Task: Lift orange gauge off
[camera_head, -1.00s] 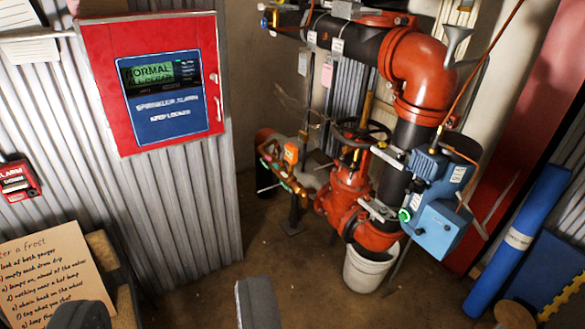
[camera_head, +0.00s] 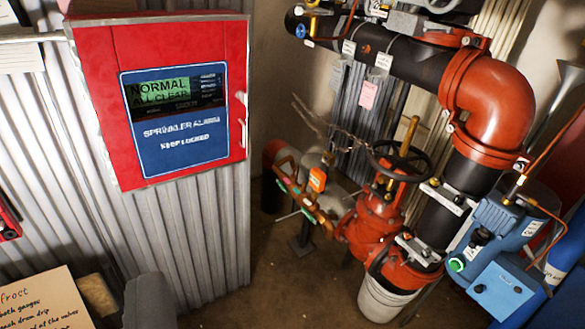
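A small orange piece (camera_head: 317,179), which looks like the orange gauge, stands upright on a bronze branch pipe (camera_head: 297,193) with green-marked fittings. It is left of the red valve, near the picture's middle, and its dial face cannot be made out. One grey finger of my gripper (camera_head: 150,302) shows at the bottom left, in front of the corrugated wall. The other finger is out of the picture. Nothing shows against the visible finger, and my gripper is well away from the orange piece.
A red alarm cabinet (camera_head: 180,98) hangs at the left. Right of the orange piece are a red valve with a dark handwheel (camera_head: 400,160), a large red elbow (camera_head: 495,105), a blue unit (camera_head: 502,290) and a white bucket (camera_head: 383,300). Bare floor (camera_head: 265,280) lies below.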

